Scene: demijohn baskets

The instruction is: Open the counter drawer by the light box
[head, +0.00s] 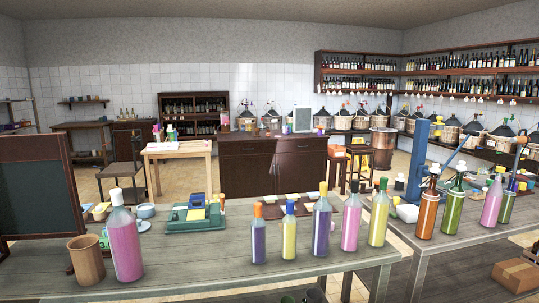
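A dark brown counter (272,178) stands across the room, beyond the near grey table. Below the top are a left drawer front (246,148) and a right drawer front (301,146). The right one is nearer the light box. Both look flush with the counter, and their handles are too small to make out. My gripper is not in view.
A long grey table (200,270) with several bottles crosses the foreground. A second grey table (450,240) holds bottles and a blue press (417,160). A pale wooden table (178,150) stands left of the counter, and orange-topped stools (357,150) stand right. Tiled floor (225,186) shows between.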

